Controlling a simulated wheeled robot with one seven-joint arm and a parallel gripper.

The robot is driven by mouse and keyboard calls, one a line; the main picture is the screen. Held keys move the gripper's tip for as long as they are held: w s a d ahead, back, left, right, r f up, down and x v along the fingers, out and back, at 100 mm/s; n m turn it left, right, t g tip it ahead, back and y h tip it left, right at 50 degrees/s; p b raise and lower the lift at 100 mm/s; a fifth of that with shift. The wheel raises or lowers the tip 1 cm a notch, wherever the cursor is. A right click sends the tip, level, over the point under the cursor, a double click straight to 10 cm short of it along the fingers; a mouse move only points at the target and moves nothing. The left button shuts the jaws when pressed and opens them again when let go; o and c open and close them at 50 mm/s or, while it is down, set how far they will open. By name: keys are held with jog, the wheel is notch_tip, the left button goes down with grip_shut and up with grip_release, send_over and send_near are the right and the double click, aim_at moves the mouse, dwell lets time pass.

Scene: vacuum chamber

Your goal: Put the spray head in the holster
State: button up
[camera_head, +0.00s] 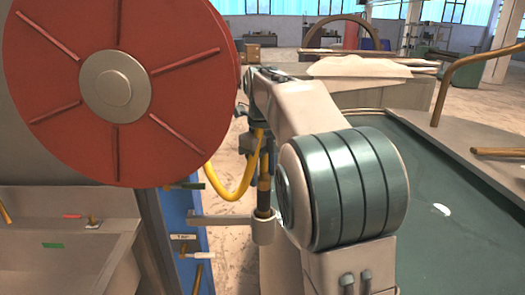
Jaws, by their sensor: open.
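The spray head (264,190) is a dark and brass upright wand with a yellow hose (243,183) curving from its upper part to the left. Its lower end meets the top of the holster (263,233), a light grey cup on a bracket from the blue panel. It looks upright and in line with the cup; how deep it sits is hard to tell. My gripper (258,132) is at the upper part of the spray head, partly hidden by my arm. Its jaws are open; the fingertips are small and unclear, and I cannot tell whether they touch it.
A large red reel (115,85) fills the upper left. A blue panel (183,225) with a labelled valve (197,255) stands below it. A grey sink-like basin (65,235) is at lower left. A green-topped tank (450,195) with a brown rail (460,75) is at right.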

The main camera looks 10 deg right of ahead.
notch_tip(320, 180, up, 7)
jog(key=shift+f, duration=0.1)
dwell(0.4)
